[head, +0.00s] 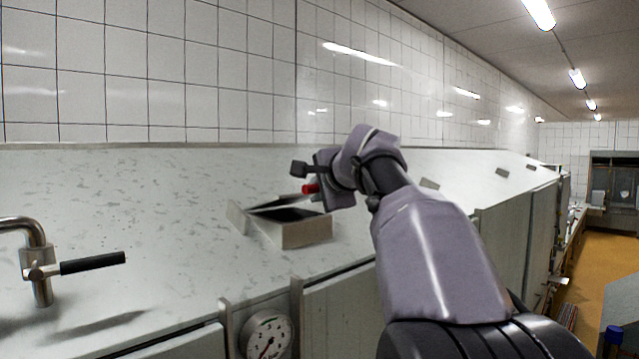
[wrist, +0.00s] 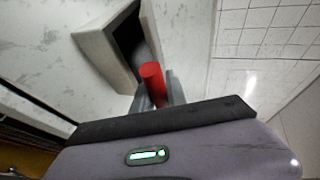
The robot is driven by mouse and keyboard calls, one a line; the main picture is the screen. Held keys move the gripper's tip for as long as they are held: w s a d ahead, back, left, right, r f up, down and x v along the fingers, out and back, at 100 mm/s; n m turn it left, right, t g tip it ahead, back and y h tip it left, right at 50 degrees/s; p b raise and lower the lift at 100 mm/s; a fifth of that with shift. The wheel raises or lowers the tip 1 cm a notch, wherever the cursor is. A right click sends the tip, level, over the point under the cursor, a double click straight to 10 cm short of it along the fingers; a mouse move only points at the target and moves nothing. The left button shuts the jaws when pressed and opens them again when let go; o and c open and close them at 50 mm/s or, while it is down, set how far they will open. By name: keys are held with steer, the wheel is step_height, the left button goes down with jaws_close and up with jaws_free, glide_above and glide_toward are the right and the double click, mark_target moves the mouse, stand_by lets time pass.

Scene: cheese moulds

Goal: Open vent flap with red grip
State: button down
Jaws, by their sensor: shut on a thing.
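The vent (head: 305,232) is a pale box-like frame with a dark opening, standing on the sloped metal top in the head view. It also shows in the wrist view (wrist: 95,45). A flap (head: 280,203) stands raised at an angle over the opening, partly hidden by my arm. The red grip (head: 310,188) shows beside my gripper (head: 322,183). In the wrist view the red grip (wrist: 152,82) sits between the fingers of my gripper, which is shut on it. The fingertips are partly hidden behind the grip.
A metal pipe with a black-handled valve (head: 92,262) stands at the left. A round gauge (head: 266,338) is on the front below the vent. A tiled wall (head: 220,70) runs behind the sloped top. More small boxes (head: 502,172) lie farther right.

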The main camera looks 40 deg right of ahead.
steer(key=shift+w+r, duration=0.25)
steer(key=shift+r, duration=0.35)
steer(key=c, duration=1.5)
jaws_free()
steer(key=shift+o, duration=0.9)
steer(key=shift+w, duration=0.2)
steer(key=shift+s, duration=0.1)
